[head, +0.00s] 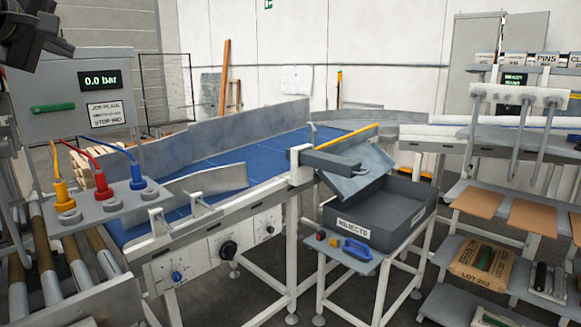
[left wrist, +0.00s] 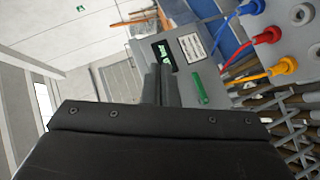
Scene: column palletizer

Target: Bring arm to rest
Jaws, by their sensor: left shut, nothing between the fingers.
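My left gripper (head: 58,46) is at the top left corner of the head view, dark and partly cut off by the frame edge. In the left wrist view its two fingers (left wrist: 158,72) lie together, shut and empty, in front of part of the grey control box (left wrist: 190,62). In the head view that box (head: 82,78) shows "0.0 bar" and has a green handle (head: 52,107) lying level. The gripper appears above the box in the head view; whether it touches is not clear. My right gripper is not in view.
Yellow, red and blue plugs (head: 137,183) sit below the box. A blue conveyor (head: 240,160) runs to a tilted plate over the black rejects bin (head: 362,232). Shelves with a sack (head: 480,262) and brown sheets stand at right. Rollers (head: 45,255) lie at lower left.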

